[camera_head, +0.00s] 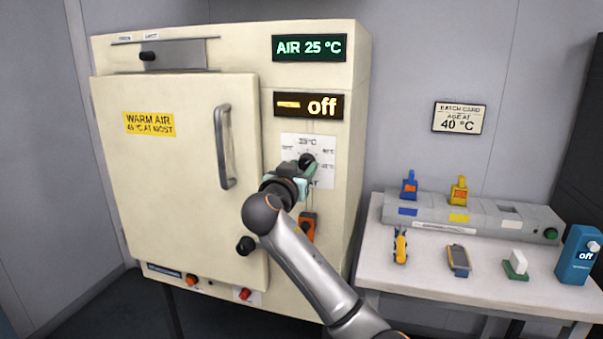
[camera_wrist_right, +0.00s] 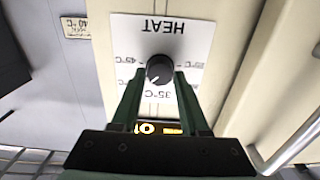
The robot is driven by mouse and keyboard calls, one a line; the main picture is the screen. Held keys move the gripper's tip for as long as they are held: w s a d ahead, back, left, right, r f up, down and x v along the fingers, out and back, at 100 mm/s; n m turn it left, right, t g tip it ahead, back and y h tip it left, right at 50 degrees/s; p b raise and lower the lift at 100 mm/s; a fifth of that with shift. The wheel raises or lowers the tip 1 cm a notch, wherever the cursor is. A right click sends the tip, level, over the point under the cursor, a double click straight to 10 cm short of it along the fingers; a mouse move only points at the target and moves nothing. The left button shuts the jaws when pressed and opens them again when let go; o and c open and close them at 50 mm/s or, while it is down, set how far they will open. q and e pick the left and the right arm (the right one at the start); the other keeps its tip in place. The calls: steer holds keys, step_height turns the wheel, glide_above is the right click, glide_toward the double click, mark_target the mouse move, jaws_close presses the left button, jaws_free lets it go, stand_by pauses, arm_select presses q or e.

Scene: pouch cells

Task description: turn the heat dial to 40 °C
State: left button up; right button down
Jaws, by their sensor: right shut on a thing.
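The heat dial (camera_head: 308,159) is a round black knob on a white scale plate (camera_head: 322,148) on the front of the cream warm-air cabinet. In the right wrist view the dial (camera_wrist_right: 160,69) shows upside down, among temperature marks such as 35 °C and 45 °C. My right gripper (camera_head: 301,166) is at the dial. Its green fingers (camera_wrist_right: 158,78) are shut on the knob from both sides. The fingers hide part of the scale, and I cannot read the dial's exact setting. My left gripper is not in view.
The cabinet's displays read AIR 25 °C (camera_head: 310,47) and off (camera_head: 308,105). The door handle (camera_head: 224,147) is left of the dial. An orange switch (camera_head: 308,227) sits below it. A wall card (camera_head: 459,118) reads 40 °C. A table (camera_head: 400,270) with small tools stands at right.

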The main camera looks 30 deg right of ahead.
steer(key=shift+f+m+b, duration=0.2)
steer(key=shift+m+b, duration=0.1)
steer(key=shift+r, duration=0.1)
steer(key=shift+c, duration=2)
jaws_free()
steer(key=shift+r, duration=0.1)
steer(key=v, duration=1.2)
steer(key=shift+s+a, duration=0.2)
steer(key=shift+s, duration=0.05)
